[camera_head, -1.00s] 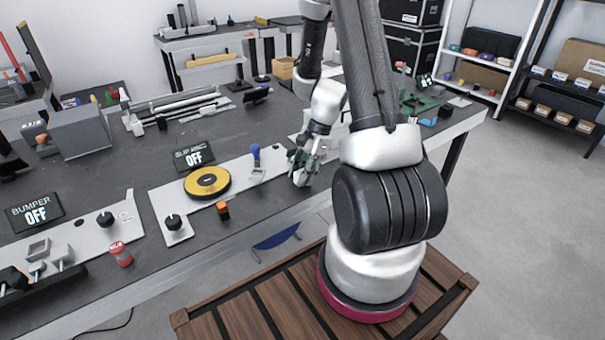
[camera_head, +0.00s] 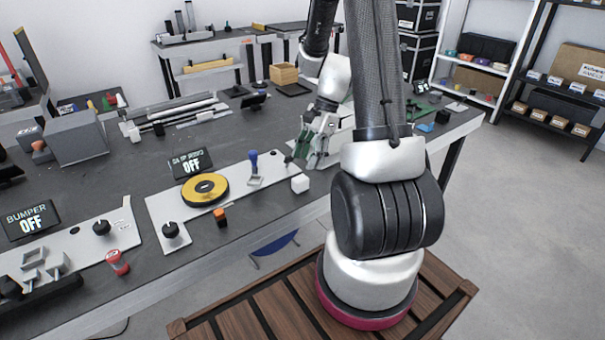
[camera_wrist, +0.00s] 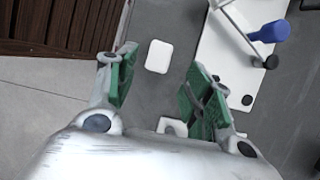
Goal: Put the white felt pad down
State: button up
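The white felt pad (camera_head: 300,184) is a small white block on the dark bench, near its front edge and beside the right end of the light plate. In the wrist view the pad (camera_wrist: 158,56) lies on the dark surface, beyond the fingertips and between their lines. My gripper (camera_head: 312,152) is above the bench, behind and right of the pad, apart from it. In the wrist view my gripper (camera_wrist: 160,85) has its green-padded fingers spread wide with nothing held between them. A second white piece (camera_wrist: 172,126), partly hidden by my gripper, shows below.
The light plate (camera_head: 235,189) carries a yellow-black disc (camera_head: 205,189) and a blue-handled clamp (camera_head: 254,165). An orange block (camera_head: 221,217) and a red cylinder (camera_head: 118,262) stand near the front edge. Open floor lies right of the bench.

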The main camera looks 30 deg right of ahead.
jog(key=s+a+r+n+t+h, duration=0.1)
jog(key=s+a+r+n, duration=0.2)
jog(key=r, duration=0.5)
jog(key=s+a+r+n+h, duration=0.1)
jog(key=s+r+n, duration=0.2)
jog(key=r+n, duration=0.35)
jog(key=s+a+r+n+t+h, duration=0.2)
jog(key=s+r+n+t, duration=0.1)
jog(key=s+r+n, duration=0.5)
jog(key=s, duration=0.2)
jog(key=shift+s+r+t+h, duration=0.3)
jog(key=shift+o, duration=0.2)
